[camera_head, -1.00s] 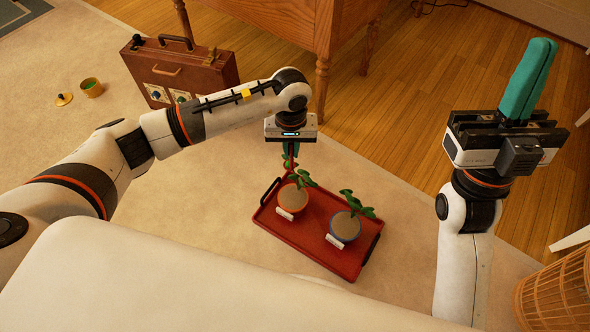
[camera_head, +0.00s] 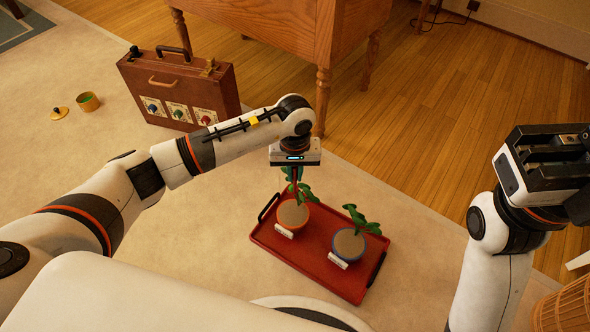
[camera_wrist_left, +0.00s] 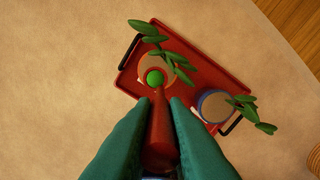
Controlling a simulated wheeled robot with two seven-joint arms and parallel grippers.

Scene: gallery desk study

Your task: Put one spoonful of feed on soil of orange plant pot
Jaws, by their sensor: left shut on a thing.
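My left gripper (camera_head: 292,173) points down above the orange plant pot (camera_head: 284,226). It is shut on the red handle of a spoon (camera_wrist_left: 160,135), between green fingers in the left wrist view. A green rounded mass (camera_wrist_left: 155,77), which looks like feed, is at the spoon's far end. In that view it overlaps the pale soil (camera_wrist_left: 144,64) of the orange pot; I cannot tell whether it touches. The orange pot's soil (camera_head: 293,213) looks bare where visible. My right gripper (camera_head: 550,160) is raised at the right; its fingers are not clearly visible.
A blue plant pot (camera_head: 348,245) stands beside the orange one on a red tray (camera_head: 310,278). A small cup with green contents (camera_head: 88,101) and its lid (camera_head: 59,113) lie at the left near a brown case (camera_head: 190,85). A wooden desk (camera_head: 275,30) stands behind; a basket (camera_head: 567,308) is lower right.

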